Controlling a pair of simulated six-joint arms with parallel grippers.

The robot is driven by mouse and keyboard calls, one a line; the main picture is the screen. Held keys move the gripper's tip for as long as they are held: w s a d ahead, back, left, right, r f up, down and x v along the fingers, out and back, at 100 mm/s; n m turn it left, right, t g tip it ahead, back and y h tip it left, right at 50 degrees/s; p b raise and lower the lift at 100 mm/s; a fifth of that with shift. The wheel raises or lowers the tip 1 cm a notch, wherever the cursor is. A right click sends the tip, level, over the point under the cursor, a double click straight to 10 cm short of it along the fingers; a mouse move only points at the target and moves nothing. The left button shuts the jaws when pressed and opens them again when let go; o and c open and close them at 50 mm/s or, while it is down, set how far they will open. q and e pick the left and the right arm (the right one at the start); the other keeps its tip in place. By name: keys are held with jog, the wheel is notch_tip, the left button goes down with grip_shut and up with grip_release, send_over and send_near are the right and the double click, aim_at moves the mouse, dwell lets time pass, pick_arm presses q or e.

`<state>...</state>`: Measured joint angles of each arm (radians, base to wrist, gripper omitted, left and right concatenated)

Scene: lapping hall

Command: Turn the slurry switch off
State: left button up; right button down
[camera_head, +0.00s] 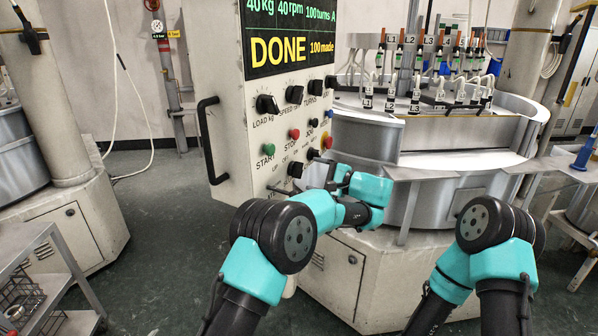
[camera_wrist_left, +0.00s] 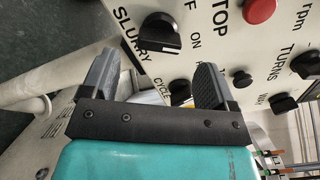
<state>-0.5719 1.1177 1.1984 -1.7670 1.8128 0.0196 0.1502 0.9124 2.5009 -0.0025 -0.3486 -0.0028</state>
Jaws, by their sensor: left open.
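The slurry switch (camera_wrist_left: 158,35) is a black turning knob on the white control panel, with SLURRY on one side and OFF and ON lettering on the other. Which mark it points at is unclear. In the head view a black knob beside my gripper (camera_head: 295,169) appears to be this switch. My left gripper (camera_head: 328,174) is in front of the lower panel; in the left wrist view its two grey fingers (camera_wrist_left: 157,75) are spread with nothing between them. The knob is beyond the fingers, apart from them. My right arm shows at the right, but its gripper is out of view.
The panel also carries a green START button (camera_head: 269,148), a red STOP button (camera_head: 294,134) and several other black knobs close by. The display (camera_head: 290,40) reads DONE. A panel handle (camera_head: 208,140) sticks out at the left. A round lapping machine (camera_head: 440,165) stands to the right.

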aim_at(302, 171)
pick_arm(q)
jog(key=x, duration=0.6)
jog(key=shift+a, duration=0.1)
jog(key=c, duration=0.9)
